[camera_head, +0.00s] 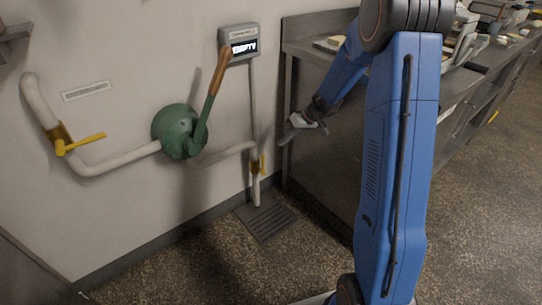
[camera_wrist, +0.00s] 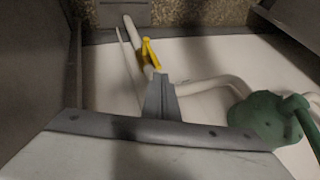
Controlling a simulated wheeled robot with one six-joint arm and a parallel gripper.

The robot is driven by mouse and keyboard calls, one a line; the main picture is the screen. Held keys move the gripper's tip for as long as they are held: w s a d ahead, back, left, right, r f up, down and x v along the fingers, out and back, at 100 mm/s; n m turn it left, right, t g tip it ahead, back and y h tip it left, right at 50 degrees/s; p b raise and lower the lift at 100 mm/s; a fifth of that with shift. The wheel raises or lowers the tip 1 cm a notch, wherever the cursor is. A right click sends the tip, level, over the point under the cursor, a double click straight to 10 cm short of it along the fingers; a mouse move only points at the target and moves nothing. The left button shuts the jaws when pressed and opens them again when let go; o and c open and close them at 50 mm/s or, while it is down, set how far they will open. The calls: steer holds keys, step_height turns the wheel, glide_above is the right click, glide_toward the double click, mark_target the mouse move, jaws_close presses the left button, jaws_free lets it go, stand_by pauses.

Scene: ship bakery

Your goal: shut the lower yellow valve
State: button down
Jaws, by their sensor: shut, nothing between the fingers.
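The lower yellow valve (camera_head: 257,166) sits on the short vertical pipe at the right end of the pipe run, low on the wall. Its handle looks roughly in line with that pipe. The valve also shows in the wrist view (camera_wrist: 150,53), just beyond the fingertips. My gripper (camera_head: 284,141) is shut and empty, to the right of the valve and a little above it in the head view. In the wrist view my gripper (camera_wrist: 158,78) points at the valve; a small gap seems to remain, but contact is hard to judge.
A green pump (camera_head: 178,132) with a wooden-gripped lever (camera_head: 217,75) is left of the valve. Another yellow valve (camera_head: 80,144) is further left. A display (camera_head: 239,45) reads EMPTY. A floor grate (camera_head: 266,219) lies below the pipe. A metal counter (camera_head: 330,130) stands close on the right.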

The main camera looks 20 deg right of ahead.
steer(key=w+f, duration=0.1)
steer(key=w+d+f, duration=0.1)
steer(key=f, duration=0.1)
steer(key=shift+w+f, duration=0.15)
steer(key=x, duration=1)
steer(key=shift+a, duration=0.15)
stand_by(0.5)
